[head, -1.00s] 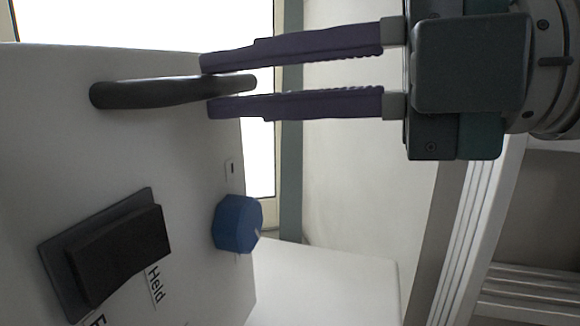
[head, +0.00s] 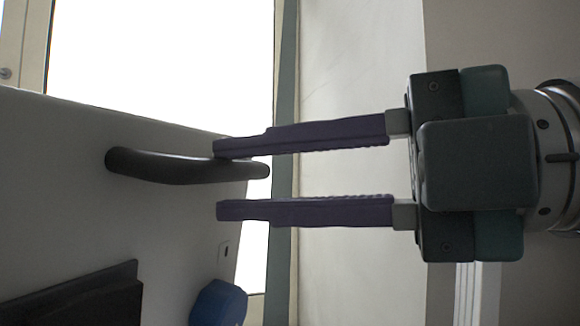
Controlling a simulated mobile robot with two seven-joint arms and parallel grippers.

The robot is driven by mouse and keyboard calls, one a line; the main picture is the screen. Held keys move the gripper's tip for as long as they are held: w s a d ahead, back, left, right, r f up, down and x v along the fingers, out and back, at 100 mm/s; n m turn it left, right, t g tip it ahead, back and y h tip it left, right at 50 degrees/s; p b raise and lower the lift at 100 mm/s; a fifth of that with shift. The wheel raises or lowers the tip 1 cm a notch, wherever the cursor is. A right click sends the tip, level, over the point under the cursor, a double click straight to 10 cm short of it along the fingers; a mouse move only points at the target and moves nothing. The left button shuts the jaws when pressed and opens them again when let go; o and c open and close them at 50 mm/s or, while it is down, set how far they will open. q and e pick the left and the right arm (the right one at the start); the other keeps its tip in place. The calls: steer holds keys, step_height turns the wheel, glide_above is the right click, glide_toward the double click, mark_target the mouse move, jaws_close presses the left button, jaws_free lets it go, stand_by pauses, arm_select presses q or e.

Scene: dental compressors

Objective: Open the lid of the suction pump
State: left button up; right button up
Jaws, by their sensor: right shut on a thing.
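The suction pump is a light grey-white housing (head: 60,190) filling the left side of the head view. A dark, curved bar handle (head: 165,166) stands out from its face. My right gripper (head: 217,179) reaches in from the right and is shut on the handle. The upper purple finger overlaps the handle's free end. A gap shows between the handle and the lower finger. The lid's seam cannot be made out. My left gripper is not in view.
A blue knob (head: 218,304) and a black raised block (head: 85,305) sit on the housing below the handle, cut off by the frame's bottom edge. A bright window (head: 160,60) lies behind. The pale wall (head: 360,60) behind the fingers is clear.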

steer(key=o, duration=0.4)
steer(key=shift+a+f, duration=0.2)
steer(key=shift+a, duration=0.3)
steer(key=v, duration=1)
steer(key=shift+w, duration=0.1)
steer(key=shift+c, duration=0.4)
